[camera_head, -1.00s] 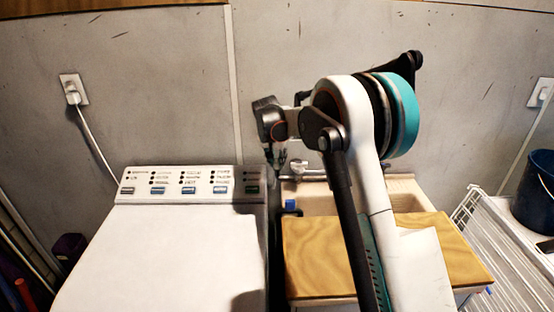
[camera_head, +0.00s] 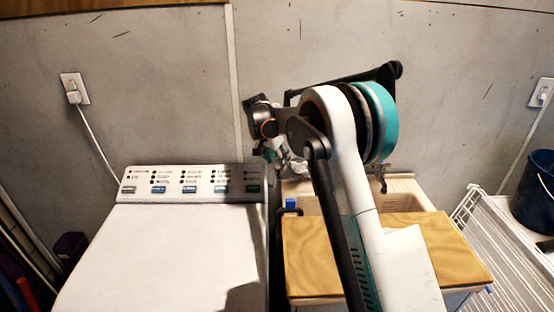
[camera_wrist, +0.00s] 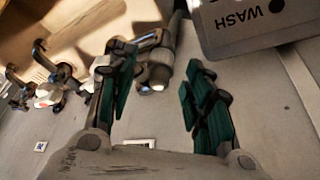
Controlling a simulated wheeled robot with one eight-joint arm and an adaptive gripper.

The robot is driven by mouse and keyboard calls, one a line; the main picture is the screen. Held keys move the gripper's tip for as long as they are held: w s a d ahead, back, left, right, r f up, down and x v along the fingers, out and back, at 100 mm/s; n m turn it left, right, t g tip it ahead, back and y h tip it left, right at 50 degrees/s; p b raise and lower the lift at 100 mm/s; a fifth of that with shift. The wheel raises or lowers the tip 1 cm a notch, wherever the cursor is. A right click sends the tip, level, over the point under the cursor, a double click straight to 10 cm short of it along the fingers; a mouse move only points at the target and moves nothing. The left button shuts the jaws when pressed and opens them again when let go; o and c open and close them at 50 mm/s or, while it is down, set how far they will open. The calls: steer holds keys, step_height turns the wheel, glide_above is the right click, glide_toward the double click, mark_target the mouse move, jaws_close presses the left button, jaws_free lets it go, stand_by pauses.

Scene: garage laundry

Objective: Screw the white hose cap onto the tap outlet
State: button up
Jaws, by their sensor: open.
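In the wrist view, my gripper (camera_wrist: 162,66) is open, with one green-padded finger on each side of a grey metal tap (camera_wrist: 158,58). The tap's downward end carries a pale, whitish piece (camera_wrist: 159,84), which could be the hose cap or the bare outlet; I cannot tell which. It lies in the gap between the fingers as seen, with no clear contact. In the head view, my gripper (camera_head: 272,152) is small and dark, by the wall behind the washer's right back corner. The tap there is mostly hidden by the gripper and arm.
The washing machine (camera_head: 165,250) stands left, its panel (camera_wrist: 262,22) close to the right finger in the wrist view. A sink (camera_head: 400,190) with a wooden board (camera_head: 300,260) is on the right. Another fitting with hooked parts (camera_wrist: 48,75) is left of the gripper. A drying rack (camera_head: 510,255) stands far right.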

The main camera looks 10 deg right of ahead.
steer(key=v, duration=1.2)
steer(key=shift+f, duration=0.1)
steer(key=shift+w+d+f+b, duration=0.35)
steer(key=shift+w+d+f, duration=0.25)
steer(key=shift+f, duration=0.5)
steer(key=shift+w+d+f+b, duration=0.4)
steer(key=shift+d+f, duration=0.3)
steer(key=shift+f, duration=0.35)
steer(key=shift+w+d+f+b, duration=0.35)
steer(key=shift+w+d+f, duration=0.25)
steer(key=shift+f, duration=0.5)
steer(key=shift+s, duration=0.1)
steer(key=shift+o, duration=0.4)
steer(key=shift+o, duration=1.3)
